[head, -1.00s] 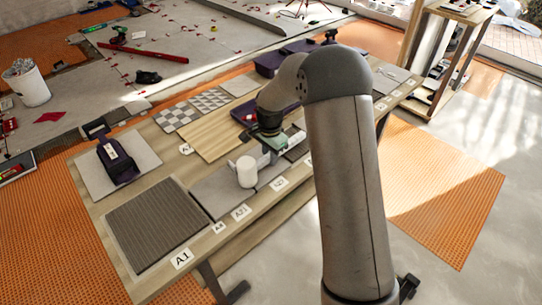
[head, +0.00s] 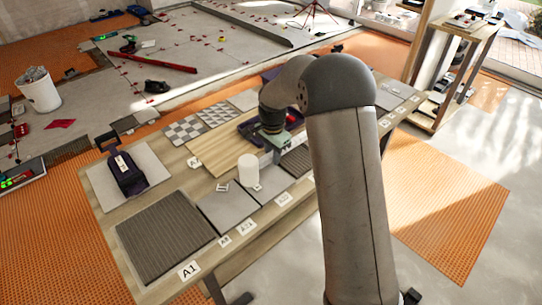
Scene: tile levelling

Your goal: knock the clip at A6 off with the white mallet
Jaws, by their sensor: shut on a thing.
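The white mallet shows mainly as its pale, upright, cylinder-shaped head (head: 248,170), over the grey tiles near the table's front edge. My gripper (head: 273,150) is just behind and right of it, shut on the mallet; the fingers and handle are largely hidden. A small pale piece (head: 222,187), perhaps a clip, is on the grey tile (head: 222,208) left of the mallet head. Another small pale piece (head: 257,187) shows just below the head. A label (head: 224,240) at the front edge may read A6, but it is too small to be sure.
A ribbed dark tile (head: 160,237) lies behind the A1 label (head: 188,270). A dark purple tool (head: 127,174) lies on a grey slab at left. Checkered tiles (head: 184,130) and a wooden board (head: 212,152) lie behind.

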